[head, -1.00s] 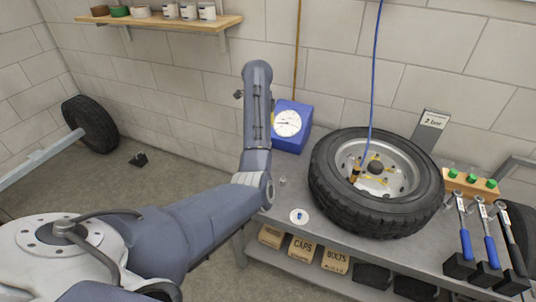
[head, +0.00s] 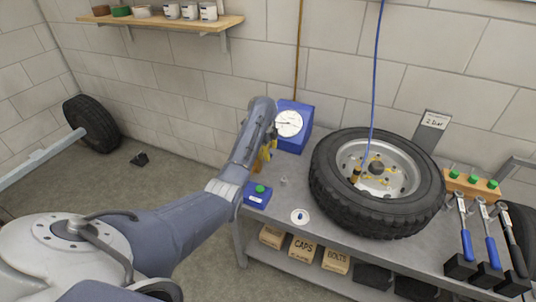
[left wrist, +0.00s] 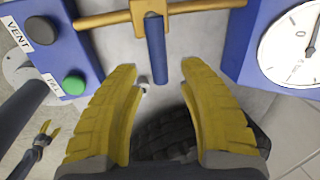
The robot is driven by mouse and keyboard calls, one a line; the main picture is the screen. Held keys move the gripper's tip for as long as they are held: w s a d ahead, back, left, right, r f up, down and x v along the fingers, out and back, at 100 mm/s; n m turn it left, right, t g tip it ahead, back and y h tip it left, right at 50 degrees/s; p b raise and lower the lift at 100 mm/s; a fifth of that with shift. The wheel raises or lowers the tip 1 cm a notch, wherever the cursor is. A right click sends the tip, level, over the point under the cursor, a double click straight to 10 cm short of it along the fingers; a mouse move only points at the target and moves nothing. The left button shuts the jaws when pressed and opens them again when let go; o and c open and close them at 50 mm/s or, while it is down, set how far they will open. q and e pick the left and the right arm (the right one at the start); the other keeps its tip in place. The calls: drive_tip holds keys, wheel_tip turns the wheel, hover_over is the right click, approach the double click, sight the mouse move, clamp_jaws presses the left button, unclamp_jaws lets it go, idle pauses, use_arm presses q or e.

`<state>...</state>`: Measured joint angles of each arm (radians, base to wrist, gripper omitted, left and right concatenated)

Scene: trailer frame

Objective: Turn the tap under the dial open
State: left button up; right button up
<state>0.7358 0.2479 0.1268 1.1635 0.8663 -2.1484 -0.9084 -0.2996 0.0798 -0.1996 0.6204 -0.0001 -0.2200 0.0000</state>
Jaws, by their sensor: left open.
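The tap's blue lever handle (left wrist: 156,48) sits on a brass pipe (left wrist: 110,18) between the dial box and a button box in the left wrist view. It stands across the pipe and points toward my gripper. The round white dial (head: 288,123) is on a blue box; it also shows in the left wrist view (left wrist: 292,46). My left gripper (left wrist: 162,72) is open, its yellow fingers either side of the lever's end with gaps; contact is not visible. In the head view my arm hides the tap. My right gripper (left wrist: 49,131) appears small, open and empty.
The blue button box (head: 257,195) has a green button and a VENT label (left wrist: 17,33). A tyre (head: 330,190) lies on the bench right of the dial. A small white dish (head: 300,216) is near the bench's front edge. Wrenches (head: 465,235) stand at right.

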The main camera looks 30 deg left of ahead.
use_arm(q)
drive_tip(key=shift+w+f, duration=0.15)
drive_tip(key=shift+f, duration=0.8)
clamp_jaws()
